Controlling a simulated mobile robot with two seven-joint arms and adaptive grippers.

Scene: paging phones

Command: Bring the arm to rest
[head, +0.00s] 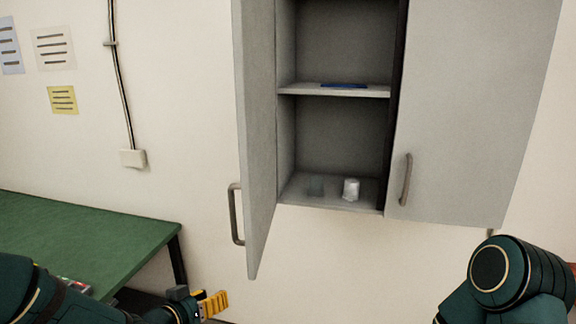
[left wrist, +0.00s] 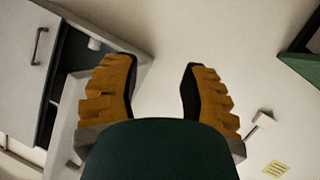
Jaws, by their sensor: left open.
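My left gripper (head: 213,304) shows at the bottom of the head view, with yellow ridged fingers, below the open cabinet door. In the left wrist view its two fingers (left wrist: 160,85) stand apart with nothing between them, in front of the bare wall. My right arm (head: 510,275) shows at the lower right of the head view; its gripper is out of the picture.
A grey wall cabinet has its left door (head: 256,130) swung open and its right door (head: 470,110) shut. A white cup (head: 351,189) stands on its bottom shelf, and a flat blue thing (head: 344,86) lies above. A green table (head: 90,235) stands left.

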